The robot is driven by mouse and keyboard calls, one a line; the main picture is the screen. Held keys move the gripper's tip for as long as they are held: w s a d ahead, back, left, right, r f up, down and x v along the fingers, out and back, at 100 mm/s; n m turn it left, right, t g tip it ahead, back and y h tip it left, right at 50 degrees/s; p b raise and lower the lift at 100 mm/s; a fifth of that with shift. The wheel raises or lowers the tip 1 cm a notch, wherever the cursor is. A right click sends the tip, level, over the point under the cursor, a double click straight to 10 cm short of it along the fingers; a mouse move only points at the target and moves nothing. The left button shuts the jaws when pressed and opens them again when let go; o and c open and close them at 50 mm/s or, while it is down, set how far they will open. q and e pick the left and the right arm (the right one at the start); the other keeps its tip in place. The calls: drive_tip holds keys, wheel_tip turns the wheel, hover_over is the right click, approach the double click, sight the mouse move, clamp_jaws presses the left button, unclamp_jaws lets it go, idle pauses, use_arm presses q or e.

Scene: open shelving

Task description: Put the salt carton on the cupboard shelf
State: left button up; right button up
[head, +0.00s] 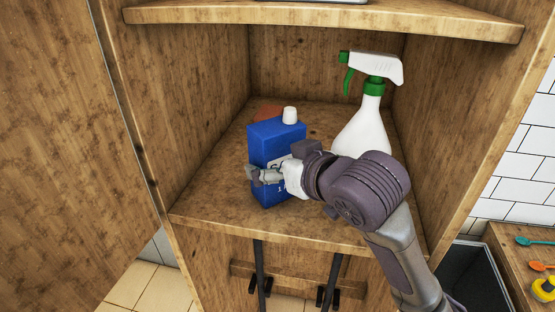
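The salt carton (262,140) is a blue box with a white cap on top, in the open cupboard compartment. It looks upright, low over or on the compartment floor (217,197) near the front. I cannot tell whether its base touches the board. My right gripper (266,175) reaches in from the right, with its fingers at the carton's front face, across the label. Any finger behind the carton is hidden, so its grip is unclear. My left gripper is not in view.
A white spray bottle (362,130) with a green-and-white trigger head stands right of the carton, partly behind my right arm. A reddish item (267,110) lies behind the carton. An upper shelf (330,16) overhangs. Free floor shows left of the carton.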

drive_tip(key=shift+s+r, duration=0.1)
drive_tip(key=shift+s, duration=0.15)
drive_tip(key=shift+d, duration=0.15)
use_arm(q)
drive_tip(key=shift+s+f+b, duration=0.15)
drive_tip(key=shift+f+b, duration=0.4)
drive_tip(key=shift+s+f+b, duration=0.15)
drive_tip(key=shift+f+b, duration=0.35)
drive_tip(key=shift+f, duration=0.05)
use_arm(e)
drive_tip(key=v, duration=0.7)
